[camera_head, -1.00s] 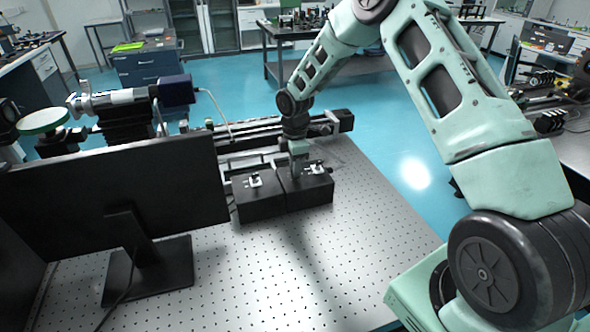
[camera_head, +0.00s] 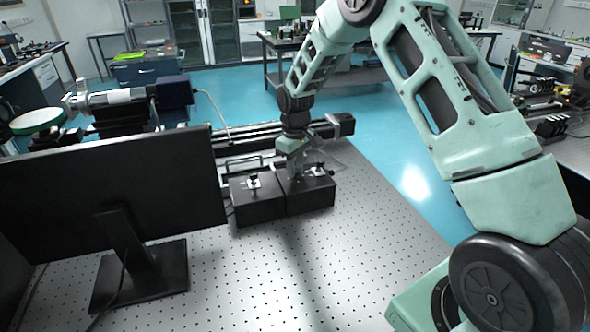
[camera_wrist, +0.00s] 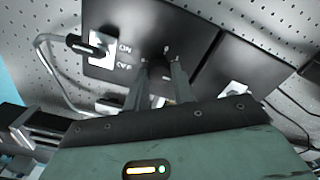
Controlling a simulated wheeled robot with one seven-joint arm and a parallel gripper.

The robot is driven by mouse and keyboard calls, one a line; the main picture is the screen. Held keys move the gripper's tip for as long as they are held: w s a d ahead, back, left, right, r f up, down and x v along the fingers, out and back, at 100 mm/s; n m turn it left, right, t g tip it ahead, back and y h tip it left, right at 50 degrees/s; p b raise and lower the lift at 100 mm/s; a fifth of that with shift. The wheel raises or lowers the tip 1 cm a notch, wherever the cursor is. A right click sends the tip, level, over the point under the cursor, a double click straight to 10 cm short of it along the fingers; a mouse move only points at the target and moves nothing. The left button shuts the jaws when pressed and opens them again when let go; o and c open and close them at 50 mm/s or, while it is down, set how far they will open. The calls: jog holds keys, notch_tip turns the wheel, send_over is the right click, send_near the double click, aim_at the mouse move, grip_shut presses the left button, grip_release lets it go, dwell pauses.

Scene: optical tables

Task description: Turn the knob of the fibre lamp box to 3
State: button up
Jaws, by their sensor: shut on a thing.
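Two black boxes stand side by side on the perforated table, a left box (camera_head: 258,208) and a right box (camera_head: 310,198). My gripper (camera_head: 296,174) points down onto the top of the right box. In the wrist view, my gripper (camera_wrist: 162,72) has its two fingers close together over the dark box top (camera_wrist: 155,30), shut on the knob. The fingers hide most of the knob, and its pointer cannot be read. A small pale mark shows just beyond the fingertips. A toggle switch (camera_wrist: 90,46) on a white ON/OFF plate (camera_wrist: 122,50) lies left of the fingers.
A black monitor (camera_head: 105,190) stands left of the boxes. A long black rail (camera_head: 240,137) runs behind them. The perforated tabletop (camera_head: 330,270) is clear in front and to the right.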

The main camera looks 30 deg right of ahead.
aim_at(296, 170)
jog(key=m+b, duration=0.1)
jog(key=m, duration=0.3)
jog(key=shift+d+m, duration=0.1)
jog(key=shift+m, duration=0.2)
jog(key=shift+r+m, duration=0.1)
jog(key=shift+m, duration=1.9)
jog(key=o, duration=1)
notch_tip(296, 170, up, 17)
jog(key=b, duration=0.3)
jog(key=shift+r+b, duration=0.2)
jog(key=shift+b, duration=0.1)
